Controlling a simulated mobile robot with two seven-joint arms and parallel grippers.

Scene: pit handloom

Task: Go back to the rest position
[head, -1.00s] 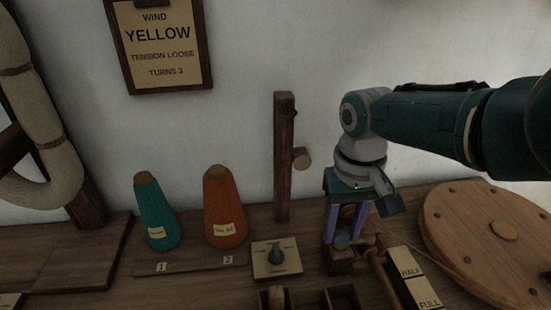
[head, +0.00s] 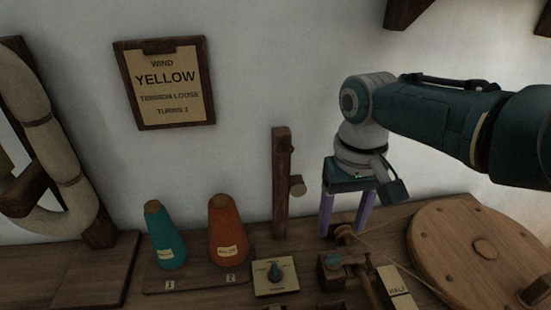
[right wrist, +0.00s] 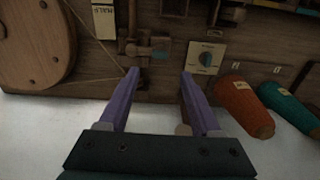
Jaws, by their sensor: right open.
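My right gripper (head: 344,226) is open, its two purple fingers pointing down above the back of the wooden bench. In the right wrist view the fingers (right wrist: 160,73) stand apart with nothing between their tips. My left gripper is not in view.
A large wooden wheel (head: 455,271) stands at the right. A dial plate (head: 290,285), an orange cone (head: 227,235), a teal cone (head: 161,245) and an upright post (head: 280,180) are to the left. A sign reading "WIND YELLOW" (head: 165,117) hangs on the wall.

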